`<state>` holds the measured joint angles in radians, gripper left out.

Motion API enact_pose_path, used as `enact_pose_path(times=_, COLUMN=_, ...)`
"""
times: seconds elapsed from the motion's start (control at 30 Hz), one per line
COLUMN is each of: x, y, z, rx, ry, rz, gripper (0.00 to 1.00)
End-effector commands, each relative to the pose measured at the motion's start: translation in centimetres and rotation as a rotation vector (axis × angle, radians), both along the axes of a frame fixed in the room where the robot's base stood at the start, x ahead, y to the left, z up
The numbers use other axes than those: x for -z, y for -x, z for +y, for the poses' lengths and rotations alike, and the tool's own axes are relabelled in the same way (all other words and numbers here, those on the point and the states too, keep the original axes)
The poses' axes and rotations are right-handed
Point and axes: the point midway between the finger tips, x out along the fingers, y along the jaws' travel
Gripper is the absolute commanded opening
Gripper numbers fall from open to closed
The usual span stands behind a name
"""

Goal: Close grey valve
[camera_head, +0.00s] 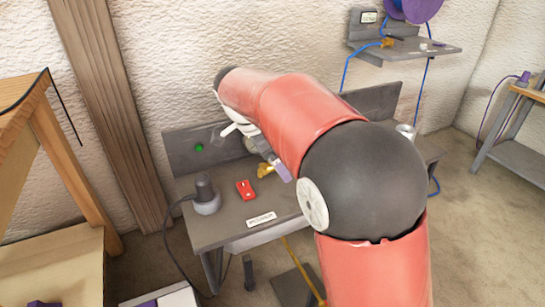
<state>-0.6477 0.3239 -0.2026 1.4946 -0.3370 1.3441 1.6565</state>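My red and black arm reaches across the picture to the grey workbench (235,222). My gripper (226,132), small and whitish, is at the bench's upright back panel (180,155), right of a green button (199,148). The arm hides much of the gripper, and I cannot tell if its fingers are open or touching anything. A round greyish part (251,145) just below the gripper may be the grey valve, but it is partly hidden. A yellow fitting (265,170) and a purple piece (281,171) show below it.
A metal cup (405,131) is at the right. A wall shelf (405,49) is above. A wooden frame (45,150) stands at the left.

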Motion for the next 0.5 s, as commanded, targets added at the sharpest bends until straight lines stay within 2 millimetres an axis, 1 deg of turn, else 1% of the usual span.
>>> enact_pose_path(times=0.07, x=-0.3, y=0.0, z=0.1, rx=0.000, ry=0.000, rz=-0.001, gripper=1.00)
enact_pose_path(times=0.17, x=-1.4, y=0.2, z=0.6, rx=-0.002, ry=-0.001, rz=-0.002, gripper=1.00)
enact_pose_path(times=0.4, x=-5.2, y=0.9, z=2.0, rx=-0.002, ry=-0.001, rz=-0.002, gripper=1.00)
enact_pose_path(times=0.5, x=-6.4, y=1.1, z=2.4, rx=-0.001, ry=-0.001, rz=-0.002, gripper=1.00)
